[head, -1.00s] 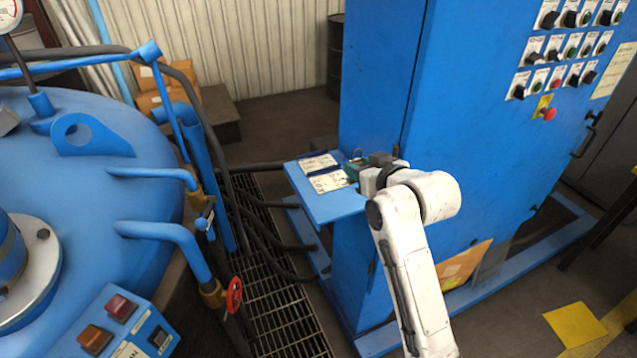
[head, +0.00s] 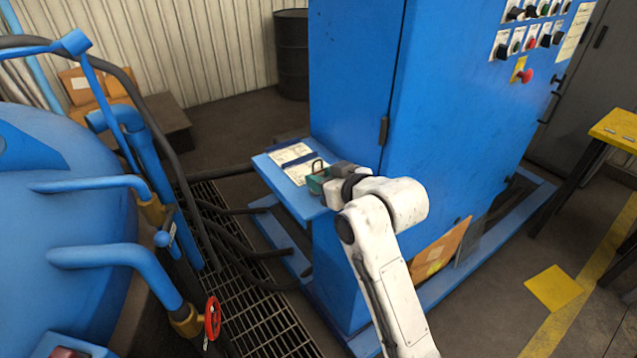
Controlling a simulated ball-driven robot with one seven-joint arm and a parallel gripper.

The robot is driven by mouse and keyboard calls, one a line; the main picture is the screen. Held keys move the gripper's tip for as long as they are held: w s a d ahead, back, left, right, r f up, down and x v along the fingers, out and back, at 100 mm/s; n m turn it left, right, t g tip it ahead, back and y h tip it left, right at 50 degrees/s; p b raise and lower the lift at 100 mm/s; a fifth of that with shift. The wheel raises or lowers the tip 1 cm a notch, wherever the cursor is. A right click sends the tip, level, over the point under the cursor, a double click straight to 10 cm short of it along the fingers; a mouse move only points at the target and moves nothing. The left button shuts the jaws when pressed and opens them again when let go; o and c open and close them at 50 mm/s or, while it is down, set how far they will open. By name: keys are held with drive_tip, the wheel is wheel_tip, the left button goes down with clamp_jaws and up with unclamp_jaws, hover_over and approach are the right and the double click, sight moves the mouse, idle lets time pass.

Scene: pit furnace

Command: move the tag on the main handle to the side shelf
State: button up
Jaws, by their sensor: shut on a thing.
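The side shelf (head: 284,191) is a blue plate on the left side of the blue cabinet. My gripper (head: 327,183) is over the shelf's right part, close to the cabinet wall. It is shut on a small green block with a dark loop on top (head: 317,183), which I take to be the tag. My wrist hides the block's right side. I cannot tell whether the block touches the shelf or hangs just above it. I cannot make out the main handle for certain.
White papers (head: 290,153) lie on the shelf's back part. The cabinet (head: 450,130) stands close to my arm on the right. Blue pipes and a red handwheel (head: 212,318) are on the left, with hoses over a floor grating (head: 262,325). The shelf's front left is bare.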

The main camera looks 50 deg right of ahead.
drive_tip(key=shift+s+r, duration=0.1)
drive_tip(key=shift+r, duration=0.05)
drive_tip(key=o, duration=0.6)
drive_tip(key=shift+f, duration=0.2)
drive_tip(key=shift+c, duration=0.2)
drive_tip(key=o, duration=0.5)
drive_tip(key=shift+c, duration=0.2)
drive_tip(key=shift+r, duration=0.1)
